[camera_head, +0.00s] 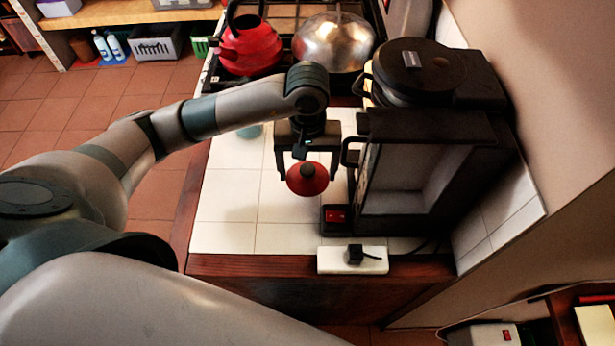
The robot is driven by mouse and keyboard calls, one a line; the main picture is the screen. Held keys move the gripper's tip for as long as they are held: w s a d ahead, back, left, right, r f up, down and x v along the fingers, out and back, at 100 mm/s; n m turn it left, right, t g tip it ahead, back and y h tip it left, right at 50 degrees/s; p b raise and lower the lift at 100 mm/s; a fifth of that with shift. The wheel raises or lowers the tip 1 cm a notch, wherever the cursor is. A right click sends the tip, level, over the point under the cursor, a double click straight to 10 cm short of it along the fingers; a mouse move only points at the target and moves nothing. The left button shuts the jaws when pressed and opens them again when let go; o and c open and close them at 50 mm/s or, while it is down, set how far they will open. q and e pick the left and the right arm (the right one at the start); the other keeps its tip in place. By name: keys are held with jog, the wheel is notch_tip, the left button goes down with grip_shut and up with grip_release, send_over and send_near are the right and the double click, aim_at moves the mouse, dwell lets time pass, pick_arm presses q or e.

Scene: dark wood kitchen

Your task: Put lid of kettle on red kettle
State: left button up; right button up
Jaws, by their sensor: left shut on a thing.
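The red kettle (249,48) stands on the stove at the back, left of a metal domed pot; its dark handle rises at its upper left. My left gripper (307,172) is shut on the red kettle lid (307,182), a small round red lid with a black knob. The lid is over the white tiled counter, in front of the kettle and nearer to me. How high it is above the tiles is hard to tell. My right gripper is not in view.
The domed metal pot (334,42) stands on the stove beside the kettle. A black coffee machine (420,175) stands close to the right of my left gripper. A white power strip (352,260) is at the counter's front edge. The tiled counter (228,205) is clear on the left.

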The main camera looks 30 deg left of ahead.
aim_at(307, 179)
pick_arm(q)
jog(key=shift+f, duration=0.1)
jog(key=shift+f, duration=0.3)
notch_tip(307, 179, down, 3)
jog(key=shift+r+p, duration=0.1)
jog(key=shift+p, duration=0.75)
jog(key=shift+f, duration=0.3)
jog(key=shift+f+b, duration=0.2)
jog(key=shift+b, duration=0.1)
jog(key=o, duration=1.1)
jog(key=shift+c, duration=0.2)
jog(key=shift+r, duration=0.2)
